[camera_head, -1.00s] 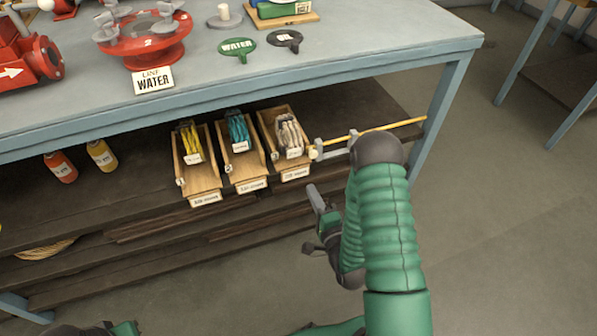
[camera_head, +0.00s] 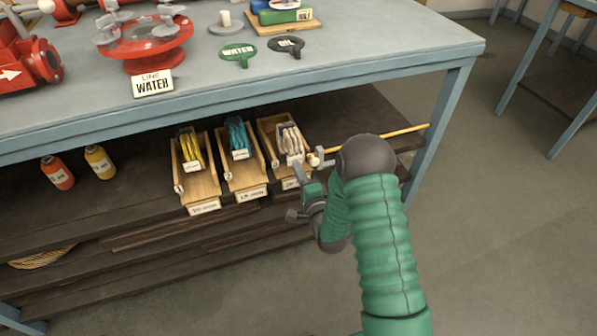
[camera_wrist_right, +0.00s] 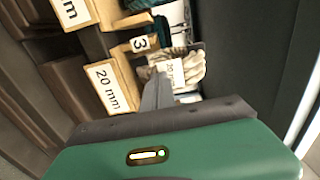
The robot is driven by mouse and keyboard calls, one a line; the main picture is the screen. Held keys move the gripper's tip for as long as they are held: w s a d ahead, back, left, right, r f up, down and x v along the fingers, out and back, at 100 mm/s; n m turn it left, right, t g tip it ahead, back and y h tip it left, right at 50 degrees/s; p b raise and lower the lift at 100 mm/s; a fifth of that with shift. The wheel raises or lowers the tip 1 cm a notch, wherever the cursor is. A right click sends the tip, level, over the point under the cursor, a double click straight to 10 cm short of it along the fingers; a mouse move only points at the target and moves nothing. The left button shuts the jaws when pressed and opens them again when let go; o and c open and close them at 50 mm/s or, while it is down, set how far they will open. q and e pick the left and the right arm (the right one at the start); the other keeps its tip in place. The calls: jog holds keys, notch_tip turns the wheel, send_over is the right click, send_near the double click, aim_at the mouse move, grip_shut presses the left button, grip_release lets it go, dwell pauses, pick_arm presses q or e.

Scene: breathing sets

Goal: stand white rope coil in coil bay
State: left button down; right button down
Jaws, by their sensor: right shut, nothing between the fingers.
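The white rope coil (camera_head: 291,141) is in the rightmost of three wooden bays (camera_head: 266,130) on the shelf under the bench. It appears upright against its neighbours' line, with a white tag on its front. In the right wrist view the coil (camera_wrist_right: 192,68) and its tag are just beyond the fingers. My right gripper (camera_head: 296,168) is shut and empty, at the front of that bay, close to the coil; I cannot tell whether it touches. It also shows in the right wrist view (camera_wrist_right: 157,92). My left gripper is out of view.
A yellow coil (camera_head: 190,147) and a teal coil (camera_head: 237,136) are in the other bays. A thin yellow rod (camera_head: 385,136) lies right of the bays. Orange (camera_head: 57,173) and yellow bottles (camera_head: 99,162) stand left. The bench top (camera_head: 380,75) overhangs the shelf.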

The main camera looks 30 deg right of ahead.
jog(key=x, duration=0.8)
jog(key=shift+w+b, duration=0.15)
jog(key=shift+b, duration=0.15)
jog(key=shift+a, duration=0.1)
